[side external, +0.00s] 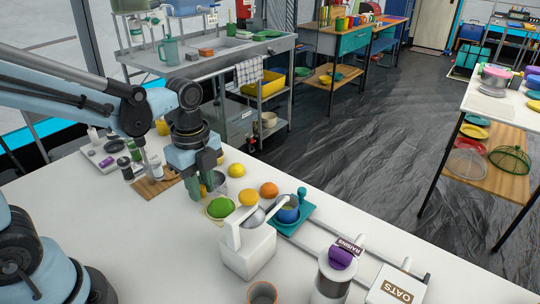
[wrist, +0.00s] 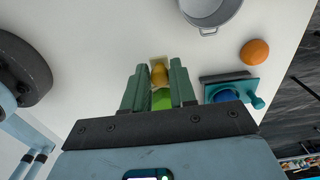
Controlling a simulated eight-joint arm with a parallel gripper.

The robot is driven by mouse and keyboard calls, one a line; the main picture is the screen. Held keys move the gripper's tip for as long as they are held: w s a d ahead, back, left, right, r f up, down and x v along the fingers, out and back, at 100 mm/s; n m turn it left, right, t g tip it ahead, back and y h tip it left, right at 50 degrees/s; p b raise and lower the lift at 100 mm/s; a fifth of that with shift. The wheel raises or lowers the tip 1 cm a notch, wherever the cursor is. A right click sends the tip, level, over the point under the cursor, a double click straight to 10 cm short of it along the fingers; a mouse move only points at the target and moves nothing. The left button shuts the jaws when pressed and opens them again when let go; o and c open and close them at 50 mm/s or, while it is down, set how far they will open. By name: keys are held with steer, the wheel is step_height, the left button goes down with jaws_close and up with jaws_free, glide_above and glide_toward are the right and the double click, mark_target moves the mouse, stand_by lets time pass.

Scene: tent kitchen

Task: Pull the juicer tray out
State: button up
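A white juicer (side external: 250,245) with a lever arm stands on the white table in the side view. A teal tray (side external: 305,212) with a knob-ended handle and a blue bowl (side external: 288,212) sits just behind and right of it. The teal tray (wrist: 240,82) also shows right of my fingers in the wrist view. Which of these is the juicer tray is hard to tell. My gripper (side external: 203,192) is open, pointing down, left of the juicer and apart from the tray. A yellow object (wrist: 159,74) and a green one (wrist: 162,98) show through the gap between its fingers.
A lime (side external: 220,207), a lemon (side external: 249,198) and an orange (side external: 269,189) lie near my gripper. A grey pot (wrist: 210,12) is nearby. Raisins (side external: 337,265) and oats (side external: 395,288) containers stand at the right front.

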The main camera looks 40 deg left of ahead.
steer(key=o, duration=0.4)
steer(key=shift+c, duration=0.2)
steer(key=shift+r, duration=3.5)
steer(key=n, duration=0.1)
steer(key=n+t, duration=0.1)
steer(key=n, duration=0.1)
steer(key=n+t, duration=0.1)
steer(key=n, duration=0.1)
steer(key=shift+s+a+f, duration=0.25)
steer(key=shift+s, duration=0.15)
steer(key=n+t, duration=0.1)
steer(key=n, duration=0.3)
steer(key=n+t, duration=0.2)
steer(key=n, duration=0.2)
steer(key=a+f+n+t, duration=0.1)
steer(key=n+t, duration=0.1)
steer(key=n, duration=0.3)
steer(key=shift+s, duration=0.35)
